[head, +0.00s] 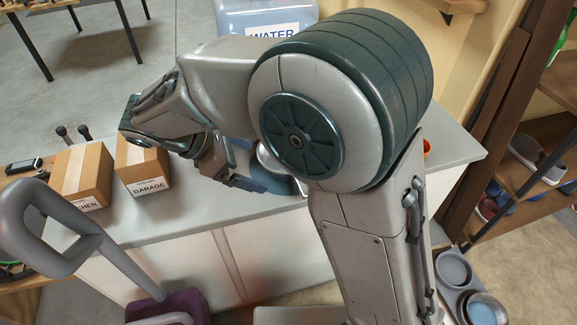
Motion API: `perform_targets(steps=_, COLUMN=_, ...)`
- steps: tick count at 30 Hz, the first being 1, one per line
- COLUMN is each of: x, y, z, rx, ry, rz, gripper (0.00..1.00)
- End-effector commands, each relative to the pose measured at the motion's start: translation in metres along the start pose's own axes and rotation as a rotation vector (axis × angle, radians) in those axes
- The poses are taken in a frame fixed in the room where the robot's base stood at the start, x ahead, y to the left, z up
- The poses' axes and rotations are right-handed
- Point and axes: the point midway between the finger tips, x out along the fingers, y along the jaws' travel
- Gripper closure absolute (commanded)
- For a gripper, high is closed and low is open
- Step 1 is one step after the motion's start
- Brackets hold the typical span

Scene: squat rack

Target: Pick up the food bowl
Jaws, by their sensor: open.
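A bowl-like thing with a pale rim (265,157) sits on the grey counter, mostly hidden behind my arm; I cannot tell for sure that it is the food bowl. My gripper (245,184) is open over the counter, just left of this thing, pointing down and to the right. Its fingertips overlap the thing's near left side in the view; whether they touch it is unclear. A grey double-bowl holder (455,270) also stands on the floor at lower right, far from my gripper, with a bluish round dish (485,308) in its near part.
Two cardboard boxes, labelled kitchen (81,172) and garage (141,168), stand on the counter (180,215) at left. A blue water container (262,18) stands behind. A wooden shoe shelf (525,165) is at right.

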Motion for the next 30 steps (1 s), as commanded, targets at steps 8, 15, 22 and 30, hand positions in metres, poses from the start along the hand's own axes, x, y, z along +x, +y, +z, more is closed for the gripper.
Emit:
perform_targets(steps=8, x=0.042, y=0.0, z=-0.003, rx=-0.016, ry=-0.011, rz=0.002, gripper=0.0)
perform_targets(steps=15, x=0.079, y=0.0, z=-0.002, rx=-0.013, ry=-0.009, rz=0.003, gripper=0.0)
perform_targets(steps=22, x=0.096, y=-0.002, z=0.0, rx=-0.013, ry=-0.008, rz=0.002, gripper=0.0)
perform_targets(steps=30, x=0.133, y=-0.006, z=0.004, rx=-0.013, ry=-0.008, rz=0.003, gripper=0.0)
